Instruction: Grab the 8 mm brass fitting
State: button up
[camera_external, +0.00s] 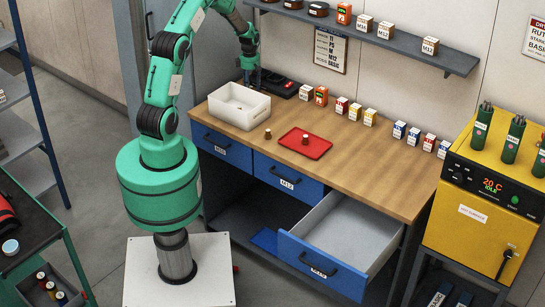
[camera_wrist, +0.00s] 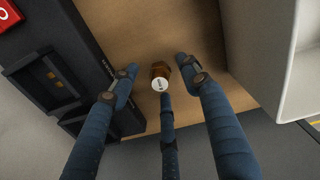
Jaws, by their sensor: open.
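In the wrist view a small brass-brown fitting (camera_wrist: 160,69) with a white marked top stands on the wooden bench; its mark is too small to read. My gripper (camera_wrist: 158,78) is open, its blue fingers spread around the fitting with gaps at the sides. In the external view my gripper (camera_external: 251,78) is at the bench's back left, behind the white bin, and the fitting under it is hidden. Two other small brown fittings show there: one on the bench (camera_external: 268,133) before the bin, one on the red tray (camera_external: 305,140). Their sizes cannot be read.
The white bin (camera_external: 238,119) stands close to my gripper; its wall (camera_wrist: 291,60) is at right in the wrist view. A black device (camera_wrist: 88,65) is on the left. Small boxes line the bench's back under a shelf (camera_external: 400,41). A drawer (camera_external: 322,267) hangs open.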

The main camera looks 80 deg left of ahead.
aim_at(251, 87)
jog(key=shift+f, duration=0.6)
grip_shut()
jog(key=shift+r, duration=0.1)
jog(key=shift+r+p, duration=0.4)
jog(key=shift+r, duration=4.55)
